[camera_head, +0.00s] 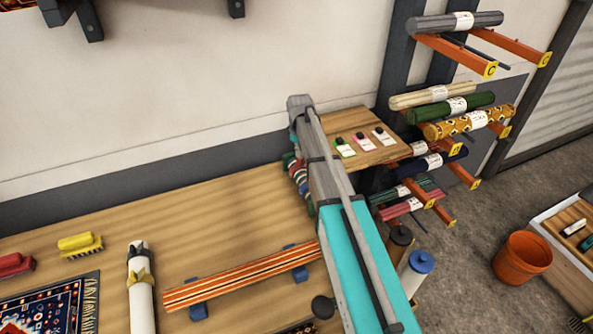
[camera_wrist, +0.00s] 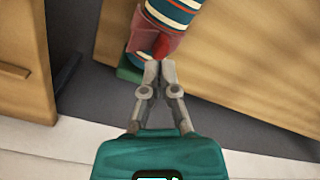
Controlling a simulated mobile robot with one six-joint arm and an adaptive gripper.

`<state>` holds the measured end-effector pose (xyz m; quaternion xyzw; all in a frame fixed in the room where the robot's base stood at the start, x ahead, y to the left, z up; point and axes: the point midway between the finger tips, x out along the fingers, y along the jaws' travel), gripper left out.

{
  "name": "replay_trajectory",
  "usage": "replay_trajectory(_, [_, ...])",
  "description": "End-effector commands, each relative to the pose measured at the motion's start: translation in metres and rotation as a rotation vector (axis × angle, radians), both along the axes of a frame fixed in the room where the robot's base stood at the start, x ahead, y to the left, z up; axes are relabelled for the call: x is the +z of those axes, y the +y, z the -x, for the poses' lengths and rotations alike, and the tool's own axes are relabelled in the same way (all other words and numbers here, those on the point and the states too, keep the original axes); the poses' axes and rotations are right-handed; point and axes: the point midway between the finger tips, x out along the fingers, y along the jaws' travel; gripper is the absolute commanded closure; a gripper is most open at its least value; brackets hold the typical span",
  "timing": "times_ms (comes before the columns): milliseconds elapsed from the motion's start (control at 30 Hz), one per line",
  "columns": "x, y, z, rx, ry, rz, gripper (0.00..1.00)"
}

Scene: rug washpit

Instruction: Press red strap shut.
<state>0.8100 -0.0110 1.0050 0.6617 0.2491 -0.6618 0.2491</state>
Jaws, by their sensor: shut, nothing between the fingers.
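A rolled rug with teal, cream and orange stripes (camera_wrist: 178,14) shows at the top of the wrist view; in the head view the roll (camera_head: 297,172) is mostly hidden behind my arm. A dull red strap (camera_wrist: 140,38) wraps around its near end, with a brighter red part (camera_wrist: 162,46) just ahead of my fingers. My gripper (camera_wrist: 159,68) is shut and empty, its tips at or very near that red part. I cannot tell whether they touch, or whether the strap is closed. The head view does not show my fingertips clearly.
A green support (camera_wrist: 130,72) sits under the roll. A wooden board with small labelled items (camera_head: 365,142) and a rack of rolls (camera_head: 460,110) stand to the right.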

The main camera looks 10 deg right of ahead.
Motion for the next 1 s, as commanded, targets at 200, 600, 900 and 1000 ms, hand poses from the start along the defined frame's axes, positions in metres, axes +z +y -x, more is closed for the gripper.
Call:
replay_trajectory(200, [-0.004,0.000,0.000,0.000,0.000,0.000,1.00])
replay_trajectory(600, [-0.009,-0.001,0.000,-0.001,0.000,0.000,1.00])
replay_trajectory(900, [-0.014,-0.001,0.000,-0.001,0.000,0.000,1.00])
replay_trajectory(1000, [-0.015,-0.001,0.000,-0.001,0.000,0.000,1.00])
